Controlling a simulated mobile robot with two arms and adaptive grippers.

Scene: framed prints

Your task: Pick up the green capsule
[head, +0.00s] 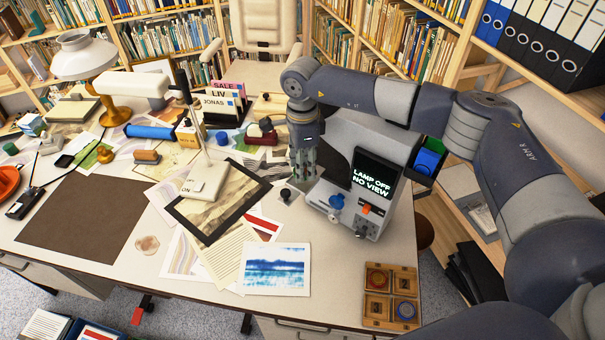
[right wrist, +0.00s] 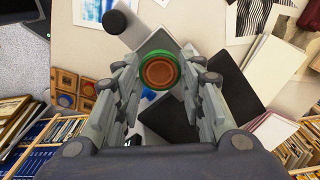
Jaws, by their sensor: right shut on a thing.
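The green capsule (right wrist: 159,70) shows in the right wrist view as a round thing with a green rim and a brown-orange centre. It sits between the two fingers of my right gripper (right wrist: 160,82), which is shut on it. In the head view my right gripper (head: 303,178) points down over the desk, just left of the grey machine; its fingers mostly hide the capsule there. I cannot tell whether the capsule touches the desk. My left gripper is not in view.
The grey machine (head: 348,205) with a "LAMP OFF NO VIEW" screen stands close right of my gripper. A wooden tray (head: 391,282) with round pieces lies at the front right. A white lamp stand (head: 205,178), prints and papers crowd the desk's middle. A brown mat (head: 85,215) is bare.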

